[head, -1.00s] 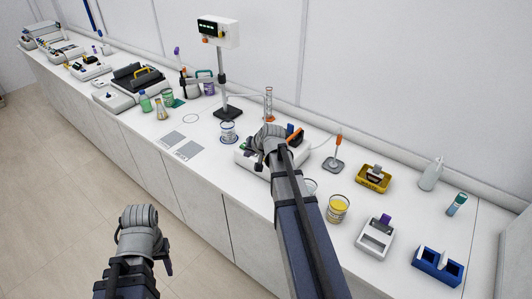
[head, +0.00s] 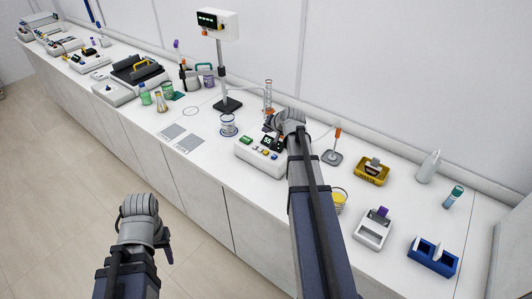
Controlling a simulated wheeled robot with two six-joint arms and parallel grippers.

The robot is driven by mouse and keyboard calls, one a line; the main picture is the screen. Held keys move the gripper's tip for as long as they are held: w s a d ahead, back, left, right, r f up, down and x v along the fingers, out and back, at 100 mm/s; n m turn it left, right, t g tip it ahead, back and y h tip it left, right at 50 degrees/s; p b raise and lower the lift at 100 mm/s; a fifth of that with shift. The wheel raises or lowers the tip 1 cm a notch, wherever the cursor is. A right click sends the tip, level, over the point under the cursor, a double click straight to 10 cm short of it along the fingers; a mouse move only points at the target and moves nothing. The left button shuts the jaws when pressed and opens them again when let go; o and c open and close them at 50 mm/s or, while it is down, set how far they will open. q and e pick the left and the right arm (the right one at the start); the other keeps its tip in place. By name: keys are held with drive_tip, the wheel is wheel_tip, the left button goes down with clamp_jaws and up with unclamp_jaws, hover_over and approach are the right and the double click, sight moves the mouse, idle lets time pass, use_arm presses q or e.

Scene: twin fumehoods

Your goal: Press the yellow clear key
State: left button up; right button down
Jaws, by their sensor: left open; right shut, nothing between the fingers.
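A white bench device (head: 258,162) with a dark display and several small coloured keys stands at mid-bench. A small yellowish key (head: 262,152) shows on its front panel, but its label is too small to read. My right gripper (head: 269,125) is shut and empty, above the back of the device; my arm covers the device's right side. The front keys are uncovered, with the gripper apart from them. My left gripper (head: 168,256) is open and empty, low in front of the bench, over the floor.
A blue-rimmed beaker (head: 228,125) stands left of the device, with a stand and display box (head: 218,23) behind. A yellow-filled beaker (head: 339,200) is partly hidden by my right arm. A yellow tray (head: 371,171) and a blue rack (head: 432,257) stand further right.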

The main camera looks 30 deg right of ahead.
sight(267, 154)
drive_tip(key=shift+f+b, duration=4.1)
drive_tip(key=shift+f, duration=0.15)
drive_tip(key=shift+f+b, duration=0.4)
drive_tip(key=shift+f+b, duration=0.4)
drive_tip(key=shift+r, duration=0.1)
drive_tip(key=shift+r+p, duration=0.75)
drive_tip(key=shift+p, duration=0.1)
drive_tip(key=shift+r, duration=0.1)
wheel_tip(267, 154, up, 5)
drive_tip(key=p, duration=0.5)
